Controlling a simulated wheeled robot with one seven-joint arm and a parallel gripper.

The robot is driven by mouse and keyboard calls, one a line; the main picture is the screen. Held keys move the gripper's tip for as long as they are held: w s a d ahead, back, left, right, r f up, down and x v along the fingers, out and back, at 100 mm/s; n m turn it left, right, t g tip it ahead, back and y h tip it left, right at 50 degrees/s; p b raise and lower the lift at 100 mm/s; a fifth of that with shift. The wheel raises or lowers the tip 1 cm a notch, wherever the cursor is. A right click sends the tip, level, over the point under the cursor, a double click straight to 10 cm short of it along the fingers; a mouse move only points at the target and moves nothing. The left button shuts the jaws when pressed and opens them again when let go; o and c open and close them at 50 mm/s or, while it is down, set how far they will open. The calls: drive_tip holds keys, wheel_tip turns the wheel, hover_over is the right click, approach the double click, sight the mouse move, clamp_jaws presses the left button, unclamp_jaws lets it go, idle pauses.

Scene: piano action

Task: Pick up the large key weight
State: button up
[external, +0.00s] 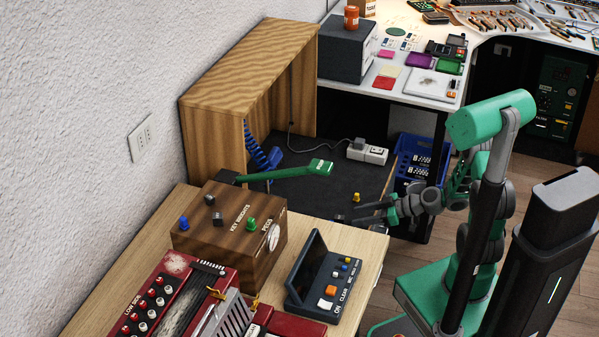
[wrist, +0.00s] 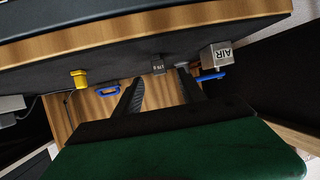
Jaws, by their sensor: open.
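A small dark grey block with a faint pale label (wrist: 158,67) sits on a dark surface in the wrist view. It looks like a key weight. My gripper (wrist: 160,76) is open, and the block lies just beyond the gap between its fingertips; contact cannot be told. In the external view my gripper (external: 355,213) points left, low over the black surface, with a small dark piece (external: 340,218) at its tips. Two other small dark blocks (external: 209,199) (external: 218,218) sit on the wooden box labelled KEY WEIGHTS and PEGS (external: 193,245).
A yellow piece (wrist: 79,78), a box marked AIR (wrist: 217,55) and blue handles (wrist: 108,90) (wrist: 212,76) are near the block. A control box (external: 325,277) is in front.

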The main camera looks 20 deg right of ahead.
sight(339, 217)
drive_tip(key=b+x, duration=0.1)
drive_tip(key=x, duration=0.6)
drive_tip(key=shift+w+a+b, duration=0.25)
drive_tip(key=shift+a+b, duration=0.1)
clamp_jaws()
